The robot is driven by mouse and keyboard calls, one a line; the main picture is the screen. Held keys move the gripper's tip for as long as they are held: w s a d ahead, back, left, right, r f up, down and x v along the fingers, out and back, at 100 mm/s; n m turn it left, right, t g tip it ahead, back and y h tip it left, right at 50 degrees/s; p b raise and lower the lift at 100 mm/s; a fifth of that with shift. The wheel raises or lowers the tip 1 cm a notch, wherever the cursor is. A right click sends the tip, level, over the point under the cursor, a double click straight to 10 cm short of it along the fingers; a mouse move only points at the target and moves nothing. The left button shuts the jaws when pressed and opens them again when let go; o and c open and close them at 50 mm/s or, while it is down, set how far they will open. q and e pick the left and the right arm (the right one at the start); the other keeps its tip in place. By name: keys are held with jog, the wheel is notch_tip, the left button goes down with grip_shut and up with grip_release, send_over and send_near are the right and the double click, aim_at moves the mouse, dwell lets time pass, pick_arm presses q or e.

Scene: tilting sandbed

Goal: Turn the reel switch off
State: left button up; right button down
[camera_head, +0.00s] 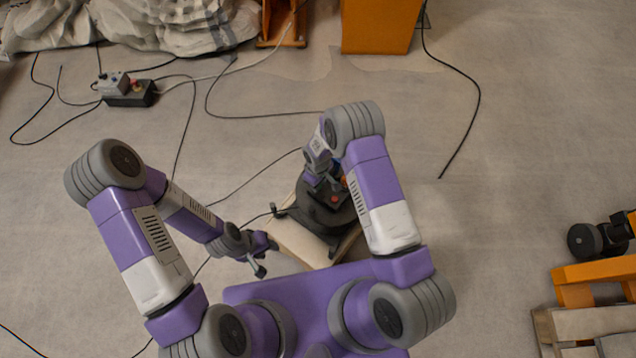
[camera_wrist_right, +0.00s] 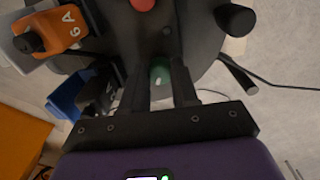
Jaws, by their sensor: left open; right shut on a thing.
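The dark round cable reel (camera_head: 318,213) stands on a pale board (camera_head: 300,243) and is partly hidden by my right arm. A red button (camera_head: 335,199) shows on its face; a red button (camera_wrist_right: 143,4) also sits at the top of the right wrist view. My right gripper (camera_wrist_right: 159,82) reaches down to the reel's face, with its fingers on either side of a small green part (camera_wrist_right: 160,76). It is shut on that part; whether this is the switch is not clear. My left gripper (camera_head: 258,262) is open and empty, left of the board.
An orange plug (camera_wrist_right: 52,32) and a blue plug (camera_wrist_right: 68,95) sit at the reel's left in the wrist view. Black cables cross the floor. A black power box (camera_head: 130,93) lies at the upper left. An orange frame (camera_head: 590,280) on pallets stands right.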

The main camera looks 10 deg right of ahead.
jog(key=shift+n, duration=0.4)
jog(key=c, duration=0.8)
grip_release()
jog(key=shift+c, duration=0.2)
notch_tip(320, 180, up, 8)
jog(key=p, duration=0.2)
jog(key=shift+f+p, duration=0.15)
jog(key=shift+p, duration=0.15)
jog(key=s+r+m+y+p, duration=0.2)
jog(key=s+m, duration=0.3)
jog(key=s, duration=0.5)
jog(key=s+r+m+y+p, duration=0.2)
jog(key=s+m, duration=0.4)
jog(key=s, duration=0.4)
jog(key=shift+s+a+r+t, duration=0.15)
jog(key=shift+s+r+t, duration=0.15)
jog(key=shift+s+r, duration=0.1)
